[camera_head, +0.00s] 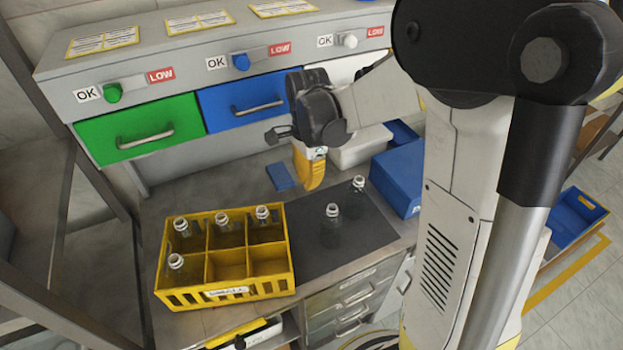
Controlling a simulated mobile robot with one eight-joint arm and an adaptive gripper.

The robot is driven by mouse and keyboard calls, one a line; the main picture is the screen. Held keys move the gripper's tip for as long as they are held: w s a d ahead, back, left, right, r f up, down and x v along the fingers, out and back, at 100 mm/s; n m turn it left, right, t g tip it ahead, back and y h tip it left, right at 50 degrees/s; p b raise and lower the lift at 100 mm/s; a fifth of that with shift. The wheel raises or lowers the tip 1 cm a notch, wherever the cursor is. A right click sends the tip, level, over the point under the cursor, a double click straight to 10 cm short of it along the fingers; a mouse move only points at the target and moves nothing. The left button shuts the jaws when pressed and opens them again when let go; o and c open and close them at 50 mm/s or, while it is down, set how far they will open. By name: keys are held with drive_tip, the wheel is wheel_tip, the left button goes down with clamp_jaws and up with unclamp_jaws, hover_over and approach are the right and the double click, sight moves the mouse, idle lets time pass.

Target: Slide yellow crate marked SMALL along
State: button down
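The yellow crate (226,293) with a white SMALL label on its front stands on the left of the grey worktop. It has six compartments. Clear bottles stand in the three back compartments and the front left one; the front middle and front right are empty. My gripper (310,168) is above the worktop, right of and behind the crate, and apart from it. A yellow part shows at its lower end, pointing down. The fingertips are not clear enough to tell whether they are open or shut.
Two clear bottles (333,222) stand on the dark mat (310,255) right of the crate. A blue box (398,180) and a white bin (362,150) stand farther right. Green (140,130) and blue (243,101) drawers line the back. A small blue item (281,177) lies behind the mat.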

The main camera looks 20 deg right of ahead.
sight(284, 218)
drive_tip(key=a+f+b, duration=0.3)
drive_tip(key=a+f, duration=0.1)
drive_tip(key=f, duration=0.5)
drive_tip(key=shift+s+a+f, duration=0.25)
drive_tip(key=shift+s+a, duration=0.1)
drive_tip(key=shift+a, duration=0.05)
drive_tip(key=shift+a, duration=0.1)
drive_tip(key=shift+s+a+b, duration=0.15)
drive_tip(key=shift+a+b, duration=0.2)
drive_tip(key=shift+a, duration=1.1)
drive_tip(key=shift+d, duration=0.1)
